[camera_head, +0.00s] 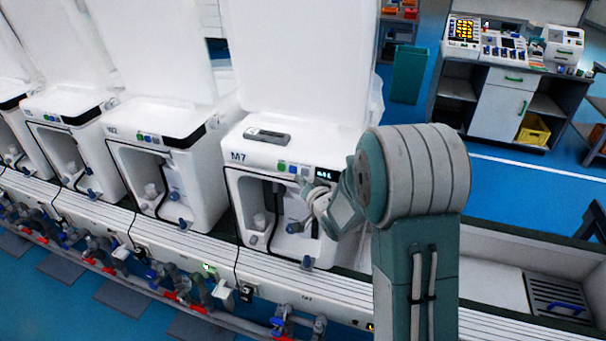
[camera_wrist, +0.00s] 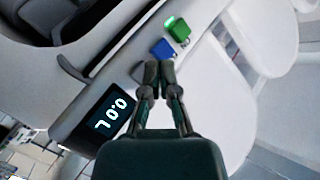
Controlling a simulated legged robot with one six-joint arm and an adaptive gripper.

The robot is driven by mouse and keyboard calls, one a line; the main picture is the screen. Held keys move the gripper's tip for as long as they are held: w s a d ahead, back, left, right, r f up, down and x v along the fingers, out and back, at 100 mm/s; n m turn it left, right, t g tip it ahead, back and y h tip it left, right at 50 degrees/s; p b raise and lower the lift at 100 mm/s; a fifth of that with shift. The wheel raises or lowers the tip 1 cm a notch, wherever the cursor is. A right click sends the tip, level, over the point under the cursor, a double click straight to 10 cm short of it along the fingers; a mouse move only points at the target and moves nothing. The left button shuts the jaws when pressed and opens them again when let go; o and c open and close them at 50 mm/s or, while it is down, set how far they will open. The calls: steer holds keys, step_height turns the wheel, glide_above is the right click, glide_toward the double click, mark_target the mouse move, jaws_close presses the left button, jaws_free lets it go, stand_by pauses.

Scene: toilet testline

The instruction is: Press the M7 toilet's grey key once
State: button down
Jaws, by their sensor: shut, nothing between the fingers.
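The M7 toilet (camera_head: 262,140) is white, with its lid raised. Its front strip carries a green key (camera_head: 281,166), a blue key (camera_head: 292,168), a grey key (camera_head: 304,171) and a dark display (camera_head: 326,174). The wrist view shows the green key (camera_wrist: 179,29), the blue key (camera_wrist: 163,49) and the display (camera_wrist: 108,113), which reads about 0.0 L. My gripper (camera_wrist: 158,70) is shut and empty. Its fingertips appear just beside the grey key (camera_wrist: 139,72), which they partly hide, and close below the blue key. I cannot tell whether they touch.
Similar white toilets (camera_head: 165,150) stand in a row to the left. Valves and hoses (camera_head: 185,285) run below the front ledge. A sink (camera_head: 490,280) lies to the right. A workbench (camera_head: 505,90) with devices stands at the back right, with blue floor before it.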

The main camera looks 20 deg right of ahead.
stand_by(0.8)
steer(key=shift+w+d, duration=0.3)
steer(key=shift+d, duration=0.05)
steer(key=shift+w+d, duration=0.25)
steer(key=shift+w, duration=0.1)
stand_by(0.9)
steer(key=shift+s+a, duration=0.5)
steer(key=shift+s, duration=0.2)
steer(key=s+a, duration=0.2)
steer(key=s, duration=0.2)
steer(key=shift+s+a, duration=0.1)
steer(key=shift+a, duration=0.3)
steer(key=shift+r, duration=0.15)
stand_by(0.5)
